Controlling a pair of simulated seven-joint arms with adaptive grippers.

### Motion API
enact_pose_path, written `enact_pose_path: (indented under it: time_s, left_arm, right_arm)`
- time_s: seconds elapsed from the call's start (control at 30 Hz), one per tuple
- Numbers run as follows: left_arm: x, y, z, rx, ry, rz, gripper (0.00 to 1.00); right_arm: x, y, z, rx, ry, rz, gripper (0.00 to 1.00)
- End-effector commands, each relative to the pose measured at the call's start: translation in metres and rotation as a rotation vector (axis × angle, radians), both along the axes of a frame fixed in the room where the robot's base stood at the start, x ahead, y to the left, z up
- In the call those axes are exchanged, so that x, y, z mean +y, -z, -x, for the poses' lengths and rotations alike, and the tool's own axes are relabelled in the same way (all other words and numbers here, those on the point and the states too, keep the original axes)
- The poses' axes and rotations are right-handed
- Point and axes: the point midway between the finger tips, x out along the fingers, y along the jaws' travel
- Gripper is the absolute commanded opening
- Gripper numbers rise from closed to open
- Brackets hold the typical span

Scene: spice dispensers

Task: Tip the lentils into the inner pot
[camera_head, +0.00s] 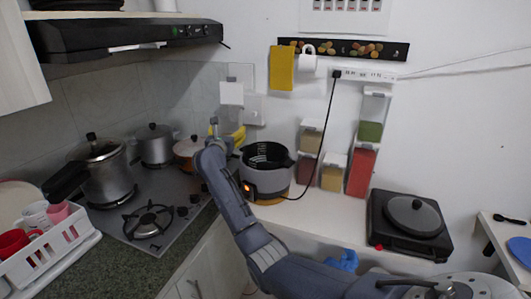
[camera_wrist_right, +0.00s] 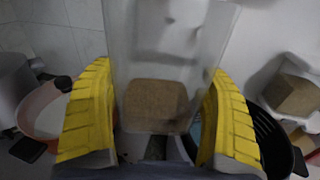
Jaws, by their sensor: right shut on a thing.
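My right gripper (camera_head: 226,134), with yellow finger pads, is raised just left of and behind the cooker. In the right wrist view my right gripper (camera_wrist_right: 160,115) is shut on a clear dispenser (camera_wrist_right: 165,45) with brown lentils (camera_wrist_right: 155,100) gathered at its lower end in the picture. The dispenser is hard to make out in the head view. The black inner pot (camera_head: 266,155) sits open in the grey cooker (camera_head: 265,182), whose orange light is on. Part of the black pot (camera_wrist_right: 272,145) shows to the right of the fingers in the wrist view. My left gripper is out of view.
Several filled dispensers, one with red contents (camera_head: 361,172), stand right of the cooker against the wall. A black hot plate (camera_head: 408,225) is farther right. Pots, including a steel pressure cooker (camera_head: 105,175), stand on the stove at left. A black cable (camera_head: 322,140) hangs beside the cooker.

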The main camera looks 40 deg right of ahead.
Motion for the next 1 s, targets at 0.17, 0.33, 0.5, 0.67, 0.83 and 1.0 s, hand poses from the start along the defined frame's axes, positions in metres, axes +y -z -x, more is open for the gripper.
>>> enact_pose_path:
  time_s: [0.17, 0.33, 0.5, 0.67, 0.83, 1.0]
  left_arm:
    - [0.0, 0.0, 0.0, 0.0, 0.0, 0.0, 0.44]
    - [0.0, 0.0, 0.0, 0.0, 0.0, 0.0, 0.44]
    - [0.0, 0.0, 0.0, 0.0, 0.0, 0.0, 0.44]
    - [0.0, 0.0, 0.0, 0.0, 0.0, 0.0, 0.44]
    - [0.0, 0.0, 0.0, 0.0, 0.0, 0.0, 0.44]
    - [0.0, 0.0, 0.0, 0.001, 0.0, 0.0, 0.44]
  right_arm:
    - [-0.001, 0.001, 0.001, -0.036, 0.0, -0.035, 0.39]
    - [-0.002, 0.005, 0.003, -0.092, 0.0, -0.095, 0.39]
    - [-0.004, 0.004, 0.004, -0.151, 0.0, -0.157, 0.39]
    - [-0.006, 0.001, 0.006, -0.206, 0.0, -0.215, 0.39]
    - [-0.008, 0.001, 0.008, -0.263, 0.0, -0.277, 0.39]
    - [-0.011, 0.003, 0.01, -0.322, 0.0, -0.338, 0.39]
